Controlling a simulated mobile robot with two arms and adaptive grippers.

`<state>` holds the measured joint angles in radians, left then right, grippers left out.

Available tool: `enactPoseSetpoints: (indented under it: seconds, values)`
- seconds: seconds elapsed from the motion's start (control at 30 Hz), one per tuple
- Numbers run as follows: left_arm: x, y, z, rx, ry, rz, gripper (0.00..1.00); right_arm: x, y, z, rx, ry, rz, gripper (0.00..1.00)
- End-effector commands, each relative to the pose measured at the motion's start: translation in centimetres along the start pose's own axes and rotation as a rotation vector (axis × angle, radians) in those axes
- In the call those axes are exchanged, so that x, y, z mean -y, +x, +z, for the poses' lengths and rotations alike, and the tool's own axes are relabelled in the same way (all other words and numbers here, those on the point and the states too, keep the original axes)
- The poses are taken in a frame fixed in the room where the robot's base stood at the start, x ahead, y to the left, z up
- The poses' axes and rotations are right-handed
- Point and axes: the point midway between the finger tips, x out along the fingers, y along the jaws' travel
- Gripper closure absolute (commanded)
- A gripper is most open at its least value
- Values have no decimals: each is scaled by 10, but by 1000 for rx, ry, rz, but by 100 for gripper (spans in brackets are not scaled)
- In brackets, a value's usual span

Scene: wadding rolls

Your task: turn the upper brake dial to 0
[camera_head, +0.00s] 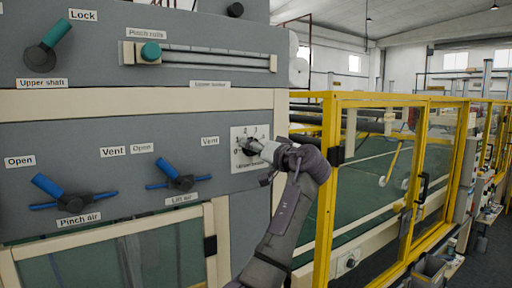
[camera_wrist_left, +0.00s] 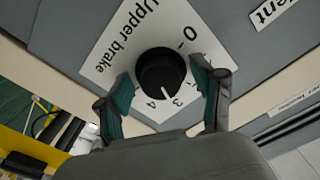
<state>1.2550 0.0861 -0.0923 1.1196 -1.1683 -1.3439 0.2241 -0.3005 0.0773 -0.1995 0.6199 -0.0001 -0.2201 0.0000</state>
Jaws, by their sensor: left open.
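The upper brake dial is a round black knob (camera_wrist_left: 160,70) on a white plate (camera_wrist_left: 108,58) marked "Upper brake" with numbers. Its white pointer line points between 3 and 4, nearer 3. The 0 is at the plate's upper right in the left wrist view. My left gripper (camera_wrist_left: 163,88) is open, with one green-padded finger on each side of the knob and small gaps showing. In the head view the left gripper (camera_head: 256,148) is in front of the white dial plate (camera_head: 237,163) and hides most of the knob. My right gripper is not in view.
Left of the dial are the blue lift air lever (camera_head: 168,168) and pinch air lever (camera_head: 48,186). Above are a pinch rolls slider (camera_head: 151,51) and an upper shaft lever (camera_head: 50,45). A yellow-framed guard (camera_head: 330,170) stands close to the right of my arm.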

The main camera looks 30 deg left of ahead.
Motion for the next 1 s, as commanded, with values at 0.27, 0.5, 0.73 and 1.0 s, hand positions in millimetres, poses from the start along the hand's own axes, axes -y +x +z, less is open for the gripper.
enactPoseSetpoints:
  seconds: [0.27,0.5,0.73,1.0]
  values:
    - [0,0,0,0,0,0,56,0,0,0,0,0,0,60]
    - [0,0,0,0,1,0,92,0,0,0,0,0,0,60]
    - [-1,0,1,0,-21,0,92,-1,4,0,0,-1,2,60]
    - [-2,-1,2,-2,-155,0,92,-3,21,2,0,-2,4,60]
